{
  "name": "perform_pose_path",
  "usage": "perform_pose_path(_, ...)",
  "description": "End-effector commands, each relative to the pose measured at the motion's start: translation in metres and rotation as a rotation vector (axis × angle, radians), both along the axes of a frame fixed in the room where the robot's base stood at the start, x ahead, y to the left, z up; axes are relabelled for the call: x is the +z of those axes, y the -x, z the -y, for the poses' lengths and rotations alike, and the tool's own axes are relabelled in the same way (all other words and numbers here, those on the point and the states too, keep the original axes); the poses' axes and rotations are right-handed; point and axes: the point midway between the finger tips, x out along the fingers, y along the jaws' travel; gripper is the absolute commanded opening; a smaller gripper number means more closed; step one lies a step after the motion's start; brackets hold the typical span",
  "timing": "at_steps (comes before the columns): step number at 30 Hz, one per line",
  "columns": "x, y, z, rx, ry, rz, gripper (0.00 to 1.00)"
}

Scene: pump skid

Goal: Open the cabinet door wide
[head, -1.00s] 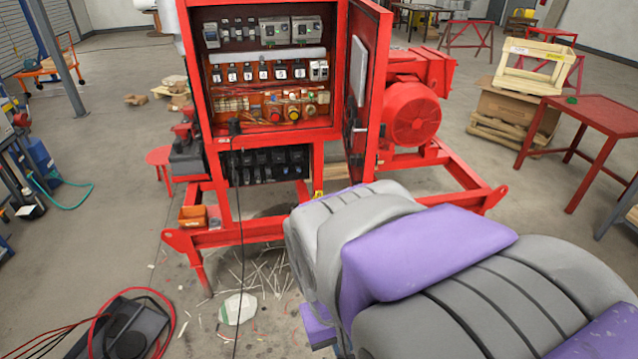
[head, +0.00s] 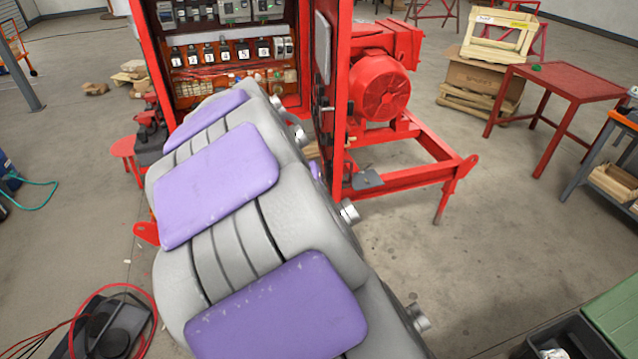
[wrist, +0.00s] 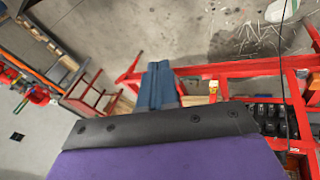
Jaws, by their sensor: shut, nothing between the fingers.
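The red cabinet (head: 145,60) stands on the skid in the head view, its front open. Its red door (head: 325,90) stands swung out at the right side, with its inner face and a pale panel (head: 322,47) showing. In the wrist view my gripper (wrist: 157,75) shows two blue-grey fingers shut together and empty, in front of the red skid frame (wrist: 240,68). The door is not clearly seen there, so whether the fingers touch it cannot be told.
A red motor (head: 380,85) sits behind the door, above the skid's base rail (head: 400,180). A red table (head: 565,85) and a wooden crate (head: 500,35) stand at right. A black device with red hose (head: 110,325) lies at lower left.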

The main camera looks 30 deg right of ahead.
Motion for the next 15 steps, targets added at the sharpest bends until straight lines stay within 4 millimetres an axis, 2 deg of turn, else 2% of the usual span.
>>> perform_pose_path(1,0.001,-0.015,0.005,-0.008,0.026,0.013,0.00)
perform_pose_path(9,-0.003,-0.091,0.017,-0.023,0.145,0.085,0.00)
perform_pose_path(15,-0.012,-0.125,0.017,-0.012,0.183,0.118,0.00)
